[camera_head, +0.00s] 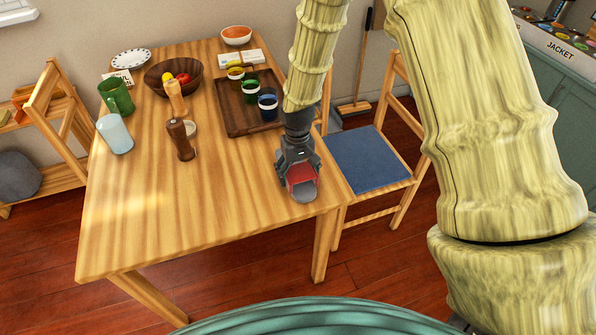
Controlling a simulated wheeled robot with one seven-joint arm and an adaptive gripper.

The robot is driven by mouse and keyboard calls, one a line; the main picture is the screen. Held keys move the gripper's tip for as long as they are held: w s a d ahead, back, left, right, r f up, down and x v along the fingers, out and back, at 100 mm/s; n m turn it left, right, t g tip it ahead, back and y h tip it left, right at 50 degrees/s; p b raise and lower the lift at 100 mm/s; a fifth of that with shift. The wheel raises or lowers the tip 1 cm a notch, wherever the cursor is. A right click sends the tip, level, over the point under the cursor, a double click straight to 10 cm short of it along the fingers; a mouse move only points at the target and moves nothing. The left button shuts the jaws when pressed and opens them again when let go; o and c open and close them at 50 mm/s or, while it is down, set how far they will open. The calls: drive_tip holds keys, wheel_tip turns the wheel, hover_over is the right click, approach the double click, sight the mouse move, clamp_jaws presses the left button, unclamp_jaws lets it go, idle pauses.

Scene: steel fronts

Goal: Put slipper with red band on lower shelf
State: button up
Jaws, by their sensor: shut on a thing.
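The slipper with the red band (302,180) is at the table's front right corner, with its grey toe (304,192) toward the front edge. My gripper (297,166) is shut on it from above and hides part of it. I cannot tell whether the slipper still touches the tabletop. A wooden shelf unit stands at the far left, partly cut off by the frame. Its lower shelf (58,182) bears a rounded grey thing (18,176) at the left.
The table (225,215) has a clear front half. Behind are a brown tray (233,112) with cups, a fruit bowl (152,88), two mills, a green mug (116,96) and a pale blue cup (115,134). Chairs stand left (45,95) and right (368,160) of it.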

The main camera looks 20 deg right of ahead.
drive_tip(key=o, duration=1.1)
drive_tip(key=shift+c, duration=0.2)
